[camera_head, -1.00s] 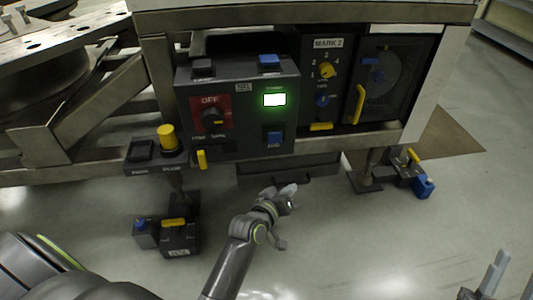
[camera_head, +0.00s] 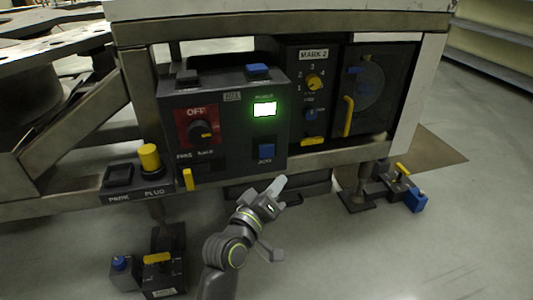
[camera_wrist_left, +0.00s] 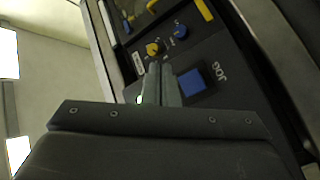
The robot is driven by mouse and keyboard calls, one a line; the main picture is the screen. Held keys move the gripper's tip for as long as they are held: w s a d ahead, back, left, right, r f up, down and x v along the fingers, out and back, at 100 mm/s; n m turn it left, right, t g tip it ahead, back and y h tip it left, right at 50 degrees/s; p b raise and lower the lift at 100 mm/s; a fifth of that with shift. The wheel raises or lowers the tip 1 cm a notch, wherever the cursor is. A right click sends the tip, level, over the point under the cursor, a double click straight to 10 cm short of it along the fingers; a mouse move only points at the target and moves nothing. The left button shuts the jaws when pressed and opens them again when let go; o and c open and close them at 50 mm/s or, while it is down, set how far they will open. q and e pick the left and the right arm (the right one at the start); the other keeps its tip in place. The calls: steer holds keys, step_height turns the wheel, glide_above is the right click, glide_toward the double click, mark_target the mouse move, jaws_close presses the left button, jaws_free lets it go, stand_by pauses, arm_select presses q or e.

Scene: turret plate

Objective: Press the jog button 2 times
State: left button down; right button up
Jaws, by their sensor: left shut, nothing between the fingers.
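The blue jog button (camera_head: 266,151) sits at the lower right of the front of the dark control box (camera_head: 228,170), above the label JOG. In the left wrist view the jog button (camera_wrist_left: 192,82) shows just right of my fingertips, with its label beside it. My left gripper (camera_head: 277,187) is shut and empty, below and in front of the box. Its fingers (camera_wrist_left: 160,84) are together in the left wrist view and look apart from the button. My right gripper is out of view.
The box also bears a lit green display (camera_head: 264,109), a red OFF switch panel (camera_head: 198,128) and a blue top button (camera_head: 258,71). A MARK 2 panel (camera_head: 314,54) with knobs is to the right. A yellow plug knob (camera_head: 149,157) is at left.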

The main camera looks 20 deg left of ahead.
mark_target(266, 151)
arm_select(q)
steer(key=w+a+p, duration=0.1)
steer(key=w+a, duration=0.4)
steer(key=w, duration=0.2)
steer(key=shift+w, duration=0.15)
stand_by(1.9)
steer(key=shift+w, duration=0.1)
steer(key=shift+w+a, duration=0.2)
steer(key=shift+w, duration=0.05)
